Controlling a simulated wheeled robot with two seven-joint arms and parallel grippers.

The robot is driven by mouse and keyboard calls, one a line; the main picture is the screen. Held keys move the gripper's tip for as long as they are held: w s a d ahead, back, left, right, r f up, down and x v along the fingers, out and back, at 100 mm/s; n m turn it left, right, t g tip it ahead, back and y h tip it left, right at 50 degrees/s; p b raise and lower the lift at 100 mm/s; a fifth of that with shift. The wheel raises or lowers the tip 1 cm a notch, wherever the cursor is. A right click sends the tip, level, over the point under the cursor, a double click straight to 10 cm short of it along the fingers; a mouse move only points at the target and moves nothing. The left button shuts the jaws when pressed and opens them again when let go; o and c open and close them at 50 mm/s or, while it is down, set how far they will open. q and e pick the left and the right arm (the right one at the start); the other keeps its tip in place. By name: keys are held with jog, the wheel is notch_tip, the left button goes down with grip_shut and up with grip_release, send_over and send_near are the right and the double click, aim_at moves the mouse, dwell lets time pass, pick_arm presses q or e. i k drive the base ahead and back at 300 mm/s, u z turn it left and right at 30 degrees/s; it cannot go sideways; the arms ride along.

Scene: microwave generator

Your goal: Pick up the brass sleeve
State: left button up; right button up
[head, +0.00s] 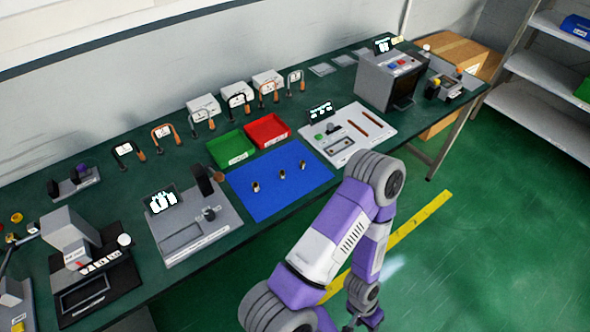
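Three small brass-coloured upright pieces stand apart on a blue mat (268,208): one at the left (255,187), one in the middle (282,173) and one at the right (303,164). They are too small to tell which is the brass sleeve. One purple and white arm of mine, seemingly the right, rises from the bottom edge and bends back down. Its gripper (362,322) is at the bottom edge, partly cut off, over the floor and well away from the mat. Its fingers are too unclear to read. My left gripper is not in view.
Behind the mat are a green tray (231,164) and a red tray (267,144). A grey fixture (226,228) stands left of the mat, a white board (313,143) right of it. A microwave-like box (372,87) stands farther right. The mat's front is clear.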

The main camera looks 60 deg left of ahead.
aim_at(256, 186)
jog(key=i, duration=0.95)
jog(key=u, duration=3.75)
